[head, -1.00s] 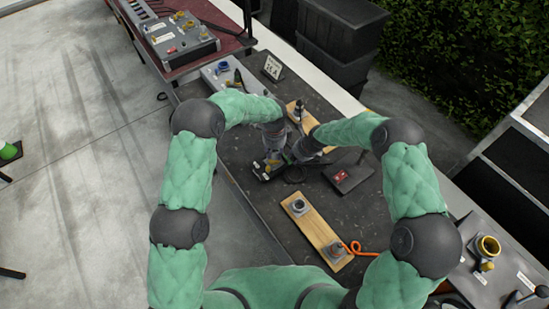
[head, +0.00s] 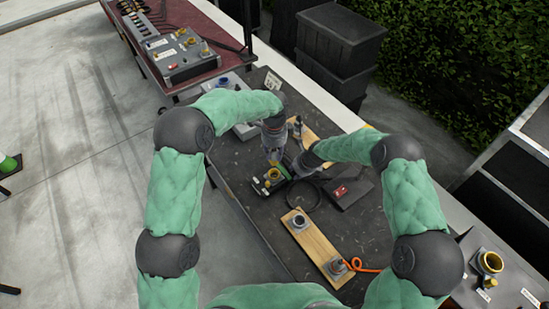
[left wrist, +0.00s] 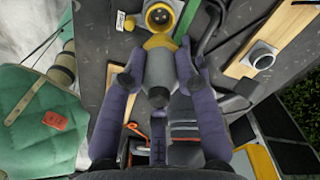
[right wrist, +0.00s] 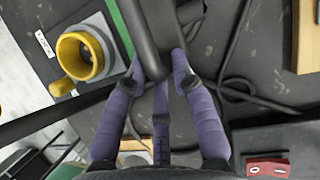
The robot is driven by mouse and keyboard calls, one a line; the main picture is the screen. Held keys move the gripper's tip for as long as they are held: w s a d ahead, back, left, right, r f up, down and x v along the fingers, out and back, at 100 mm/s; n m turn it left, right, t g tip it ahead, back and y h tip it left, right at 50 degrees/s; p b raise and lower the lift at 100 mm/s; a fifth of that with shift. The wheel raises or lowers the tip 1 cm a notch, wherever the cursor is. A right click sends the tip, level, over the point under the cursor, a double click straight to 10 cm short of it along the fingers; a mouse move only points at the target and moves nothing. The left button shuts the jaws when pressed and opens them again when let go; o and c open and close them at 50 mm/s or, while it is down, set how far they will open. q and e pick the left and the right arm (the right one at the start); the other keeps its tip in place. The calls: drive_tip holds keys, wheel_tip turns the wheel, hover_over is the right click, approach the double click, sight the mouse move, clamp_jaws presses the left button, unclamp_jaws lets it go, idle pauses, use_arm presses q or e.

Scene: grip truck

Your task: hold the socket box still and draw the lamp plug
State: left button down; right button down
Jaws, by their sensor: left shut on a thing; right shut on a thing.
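The socket box (head: 258,188) lies on the dark table in the head view, with a green edge and a yellow-ringed socket (head: 273,176). In the right wrist view the socket (right wrist: 84,56) is open and empty, its yellow lid swung aside. My left gripper (head: 274,148) is shut on the grey and yellow lamp plug (left wrist: 158,68) and holds it just above the socket, apart from it. My right gripper (head: 303,166) is shut on the box's black handle bar (right wrist: 140,30), right of the socket; the fingers partly hide it.
A wooden board (head: 314,242) with two grey fittings and an orange cord lies in front. A black box with a red switch (head: 341,191) sits right, near looped black cable. A grey box with a blue socket (head: 222,82) stands behind. Bare table lies left of the board.

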drive_tip(key=c, duration=1)
unclamp_jaws()
drive_tip(key=shift+o, duration=0.2)
drive_tip(key=v, duration=1.2)
drive_tip(key=shift+a+f, duration=0.1)
